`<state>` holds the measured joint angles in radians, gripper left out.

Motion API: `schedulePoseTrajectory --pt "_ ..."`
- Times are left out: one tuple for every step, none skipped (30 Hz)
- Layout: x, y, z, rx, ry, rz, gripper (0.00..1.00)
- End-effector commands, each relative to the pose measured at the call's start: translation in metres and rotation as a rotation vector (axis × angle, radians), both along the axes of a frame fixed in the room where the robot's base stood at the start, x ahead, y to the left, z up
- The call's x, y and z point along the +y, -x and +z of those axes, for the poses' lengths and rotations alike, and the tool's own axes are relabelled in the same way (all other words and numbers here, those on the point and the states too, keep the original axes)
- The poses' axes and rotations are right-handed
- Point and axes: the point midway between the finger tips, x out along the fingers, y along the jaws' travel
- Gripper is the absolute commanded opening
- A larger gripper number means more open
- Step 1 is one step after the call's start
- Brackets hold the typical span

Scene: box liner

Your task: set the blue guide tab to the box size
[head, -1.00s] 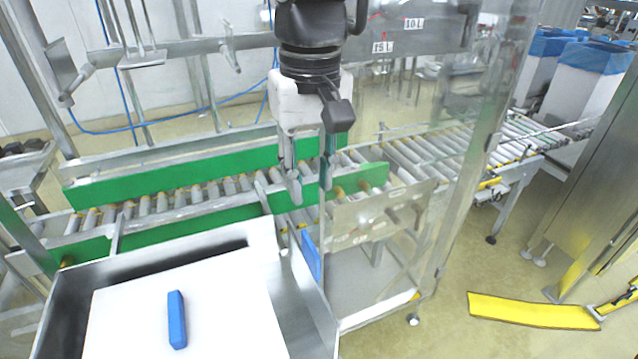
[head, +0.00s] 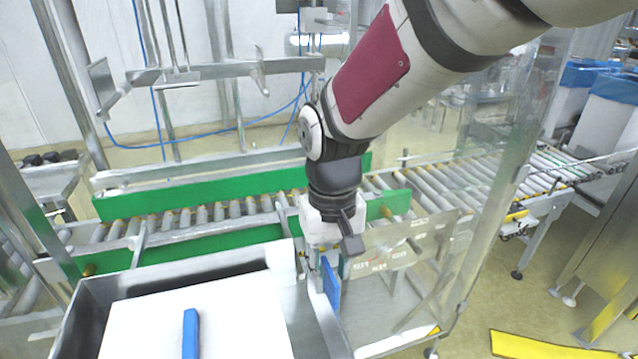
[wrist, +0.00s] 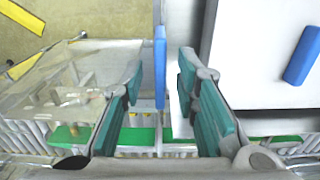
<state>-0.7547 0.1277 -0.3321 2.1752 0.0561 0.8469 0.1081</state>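The blue guide tab (head: 332,284) is a thin upright plate at the right side of the steel tray, just below my gripper (head: 326,258) in the head view. In the wrist view the tab (wrist: 160,62) appears edge-on as a narrow blue strip between my gripper's two teal-padded fingers (wrist: 160,85). The fingers are apart, with a clear gap on each side of the tab. Neither finger visibly touches it. I cannot tell how deep the tab sits between them. Box size labels are not readable now; my arm covers part of the upper frame.
A blue block (head: 190,336) lies on the white surface in the steel tray (head: 310,325); it also shows in the wrist view (wrist: 303,55). Behind is a roller conveyor with green side guides (head: 200,252). A clear panel (head: 490,190) stands right of my arm.

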Motion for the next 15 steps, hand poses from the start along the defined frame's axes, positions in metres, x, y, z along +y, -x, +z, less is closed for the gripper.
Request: schedulePoseTrajectory --pt "-0.0002 0.0003 -0.0041 0.001 0.001 0.000 0.28" --pt "-0.0002 0.0004 -0.0057 0.001 0.001 0.000 0.28" --pt "-0.0004 0.0005 -0.0072 0.001 0.001 0.000 0.28" --pt "-0.0003 0.0006 -0.0080 0.001 0.001 0.000 0.28" --pt "-0.0002 0.0005 -0.0086 0.000 0.000 0.000 0.28" --pt "-0.0002 0.0004 -0.0090 0.000 0.000 0.000 0.28" --pt "-0.0002 0.0004 -0.0091 0.000 0.000 0.000 0.28" --pt "-0.0002 0.0003 -0.0091 -0.001 0.000 0.000 0.28" --pt "-0.0001 0.0003 -0.0091 -0.001 0.000 0.000 0.28" --pt "-0.0001 0.0003 -0.0090 -0.001 0.000 0.000 0.28" --pt "-0.0001 0.0003 -0.0090 -0.001 0.000 0.000 0.28" --pt "-0.0001 0.0003 -0.0089 -0.001 0.000 0.000 0.28" --pt "-0.0001 0.0003 -0.0089 -0.001 0.000 0.000 0.24" --pt "-0.0001 0.0003 -0.0089 -0.001 0.000 0.000 0.17" --pt "-0.0001 0.0003 -0.0089 0.000 0.000 0.000 0.08"
